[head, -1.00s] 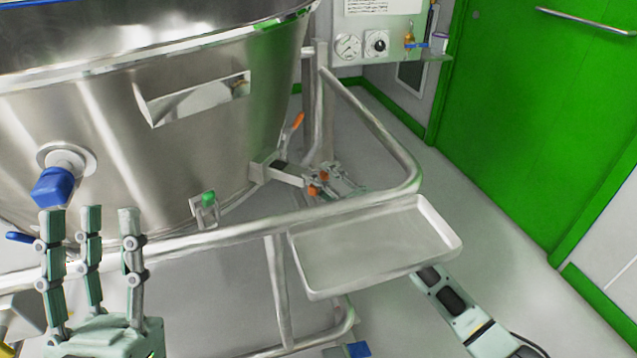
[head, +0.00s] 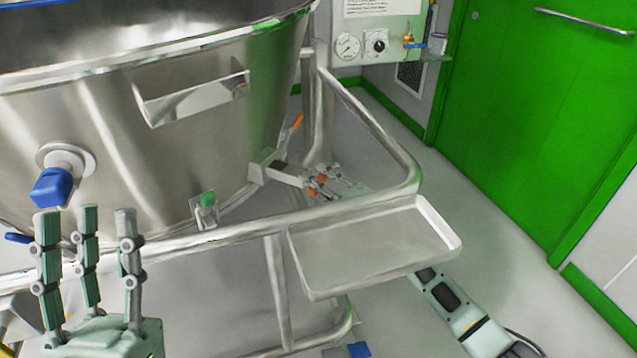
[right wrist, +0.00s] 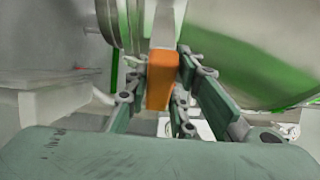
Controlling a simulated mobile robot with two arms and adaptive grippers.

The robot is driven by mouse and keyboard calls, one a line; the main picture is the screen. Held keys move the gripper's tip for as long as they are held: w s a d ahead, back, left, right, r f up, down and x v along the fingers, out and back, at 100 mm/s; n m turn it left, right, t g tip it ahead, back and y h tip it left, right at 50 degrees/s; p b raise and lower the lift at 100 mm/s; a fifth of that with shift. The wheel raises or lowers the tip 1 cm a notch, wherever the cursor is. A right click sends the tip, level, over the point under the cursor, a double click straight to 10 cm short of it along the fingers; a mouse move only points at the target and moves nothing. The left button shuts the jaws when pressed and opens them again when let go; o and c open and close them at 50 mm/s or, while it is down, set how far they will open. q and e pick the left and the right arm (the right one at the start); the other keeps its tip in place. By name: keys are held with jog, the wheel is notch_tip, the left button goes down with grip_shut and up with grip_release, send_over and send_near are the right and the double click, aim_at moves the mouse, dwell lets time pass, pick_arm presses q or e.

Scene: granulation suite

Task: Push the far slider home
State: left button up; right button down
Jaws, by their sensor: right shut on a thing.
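The far slider's metal bar (head: 286,172) sticks out from the lower right of the steel vessel. Its orange end (right wrist: 160,82) sits between the fingers of my right gripper in the right wrist view. My right gripper (head: 325,183) is shut on this orange end; in the head view its fingers cover part of it, and the tray and rail hide part of my arm. My left gripper (head: 88,225) is open and empty, its fingers pointing up in front of the vessel, below the blue-capped port.
The steel vessel (head: 110,110) fills the left. A tubular frame rail (head: 375,125) curves around my right gripper, with a metal tray (head: 370,250) in front. A green-tabbed latch (head: 207,205) and an orange lever (head: 297,121) are nearby. Floor is clear towards the green door (head: 540,110).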

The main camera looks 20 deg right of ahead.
jog(key=w+a, duration=0.3)
jog(key=shift+w+a, duration=0.1)
jog(key=shift+a, duration=0.05)
dwell(0.3)
jog(key=c, duration=1.6)
grip_release()
jog(key=shift+o, duration=0.2)
jog(key=v, duration=1.2)
